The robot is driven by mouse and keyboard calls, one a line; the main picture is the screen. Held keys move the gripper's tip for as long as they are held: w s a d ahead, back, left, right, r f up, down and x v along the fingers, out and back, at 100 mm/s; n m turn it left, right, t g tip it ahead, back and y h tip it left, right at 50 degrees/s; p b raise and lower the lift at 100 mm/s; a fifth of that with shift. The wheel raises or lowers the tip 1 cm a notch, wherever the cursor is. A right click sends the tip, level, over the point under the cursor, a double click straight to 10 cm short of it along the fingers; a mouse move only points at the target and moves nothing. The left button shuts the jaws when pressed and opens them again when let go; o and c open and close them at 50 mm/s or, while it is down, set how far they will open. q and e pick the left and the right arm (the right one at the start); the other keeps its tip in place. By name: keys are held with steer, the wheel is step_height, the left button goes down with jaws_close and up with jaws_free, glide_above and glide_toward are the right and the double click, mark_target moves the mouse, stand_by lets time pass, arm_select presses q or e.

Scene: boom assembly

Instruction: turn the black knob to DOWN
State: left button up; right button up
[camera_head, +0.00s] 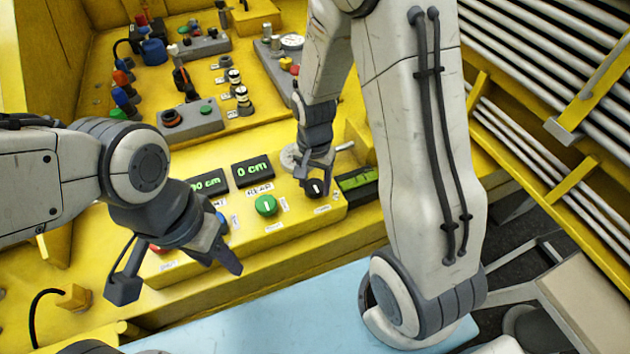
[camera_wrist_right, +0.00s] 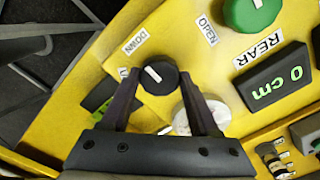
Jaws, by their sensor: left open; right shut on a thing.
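The black knob (camera_head: 315,189) sits on the yellow panel's right end, beside the green button (camera_head: 266,205). In the right wrist view the knob (camera_wrist_right: 165,84) has a white pointer line slanting to the upper left. A DOWN label (camera_wrist_right: 135,41) lies above and left of it, a ZERO label (camera_wrist_right: 207,30) above and right. Another label (camera_wrist_right: 123,72) is mostly hidden by a finger. My right gripper (camera_wrist_right: 158,71) has one finger on each side of the knob and is shut on it. My left gripper (camera_head: 180,277) is open and empty at the panel's front left.
A pale round part (camera_head: 291,157) is close behind my right gripper. Switches and levers crowd the yellow console behind. A light blue surface (camera_head: 270,308) lies in front.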

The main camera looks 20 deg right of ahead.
mark_target(314, 185)
steer(key=o, duration=1.4)
steer(key=shift+c, duration=0.2)
arm_select(q)
steer(key=shift+f+b, duration=0.55)
steer(key=shift+b, duration=0.05)
arm_select(e)
step_height(314, 185, up, 10)
steer(key=shift+r, duration=0.25)
